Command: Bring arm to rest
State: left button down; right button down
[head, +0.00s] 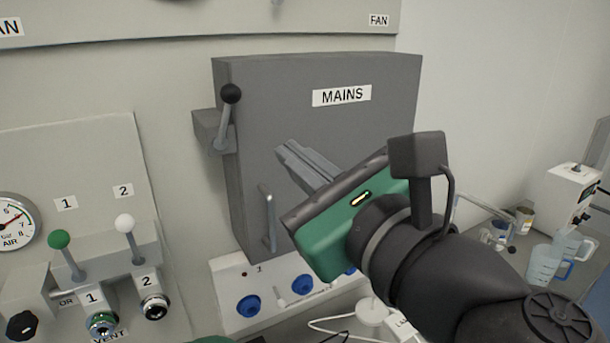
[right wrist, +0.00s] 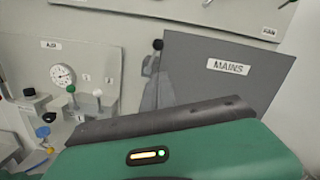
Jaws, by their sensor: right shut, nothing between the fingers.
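My right arm comes in from the lower right in the head view, and its green-bodied gripper (head: 306,168) is in front of the grey MAINS box (head: 330,125). The fingers are shut with nothing between them. The gripper body covers the lower middle of the box. The MAINS lever (head: 225,118) with a black ball knob points up on the box's left side.
At left is a panel with a green-knobbed lever (head: 66,255), a white-knobbed lever (head: 130,238) and an AIR gauge (head: 12,222). Blue sockets (head: 249,306) sit below the box. Clear jugs (head: 545,262) stand at far right. Open space lies before the right wall.

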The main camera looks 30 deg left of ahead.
jog(key=shift+s+d+f, duration=0.1)
jog(key=shift+s+d, duration=0.25)
jog(key=shift+d, duration=0.25)
jog(key=shift+a, duration=0.1)
